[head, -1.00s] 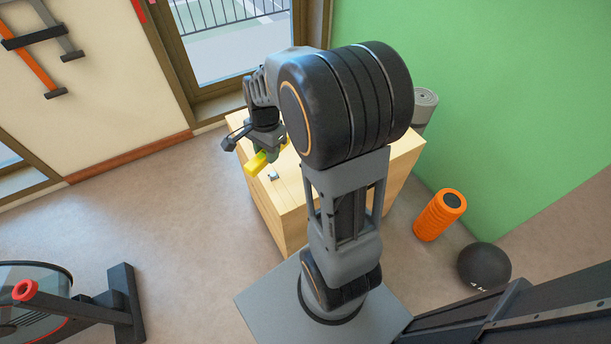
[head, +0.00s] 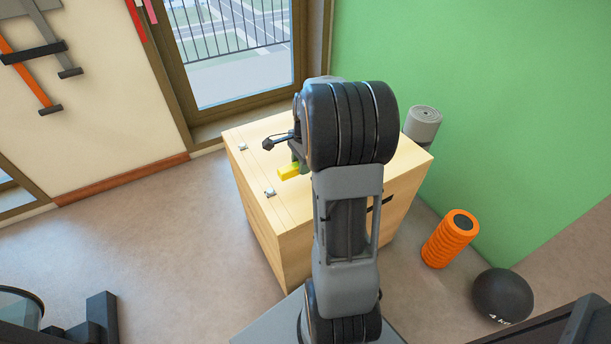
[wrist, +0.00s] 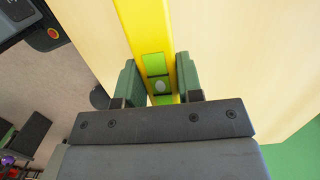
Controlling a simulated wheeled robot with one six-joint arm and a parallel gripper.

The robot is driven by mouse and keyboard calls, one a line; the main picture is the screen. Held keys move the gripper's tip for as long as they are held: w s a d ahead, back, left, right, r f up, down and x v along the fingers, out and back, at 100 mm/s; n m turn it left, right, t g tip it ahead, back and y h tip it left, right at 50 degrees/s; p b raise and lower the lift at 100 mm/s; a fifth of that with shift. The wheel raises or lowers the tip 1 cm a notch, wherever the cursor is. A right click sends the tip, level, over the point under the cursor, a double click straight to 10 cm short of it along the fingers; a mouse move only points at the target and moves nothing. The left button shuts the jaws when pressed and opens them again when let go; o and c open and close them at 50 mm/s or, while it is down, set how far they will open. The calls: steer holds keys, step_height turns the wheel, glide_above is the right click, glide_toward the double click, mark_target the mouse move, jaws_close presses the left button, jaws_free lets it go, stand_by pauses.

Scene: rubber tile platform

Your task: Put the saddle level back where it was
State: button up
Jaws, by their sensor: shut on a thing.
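The saddle level is a yellow bar (head: 289,172) with a green window, seen in the head view at the left of my arm over the wooden box. In the wrist view the yellow level (wrist: 146,30) runs up from between the jaws to the top edge, with its green vial window showing. My gripper (wrist: 160,82) is shut on it, with a green finger pad on either side. In the head view my arm hides most of the gripper and part of the level. I cannot tell whether the level touches the box top.
The pale wooden box (head: 250,150) has small metal latches on its top, and much of its left top is bare. A grey rolled mat (head: 422,125), an orange foam roller (head: 450,239) and a black ball (head: 502,296) stand to the right. Exercise equipment (head: 100,318) is at lower left.

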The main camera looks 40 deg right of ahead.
mark_target(306, 178)
steer(key=shift+w+d+f+b, duration=0.2)
steer(key=shift+d+f, duration=0.25)
steer(key=shift+f, duration=0.15)
steer(key=shift+w+d+f+b, duration=0.15)
steer(key=shift+d+f, duration=0.25)
steer(key=shift+f, duration=0.2)
steer(key=shift+d+f+b, duration=0.1)
steer(key=shift+f+b, duration=0.35)
steer(key=shift+f, duration=1.1)
steer(key=shift+f, duration=0.2)
steer(key=o, duration=1)
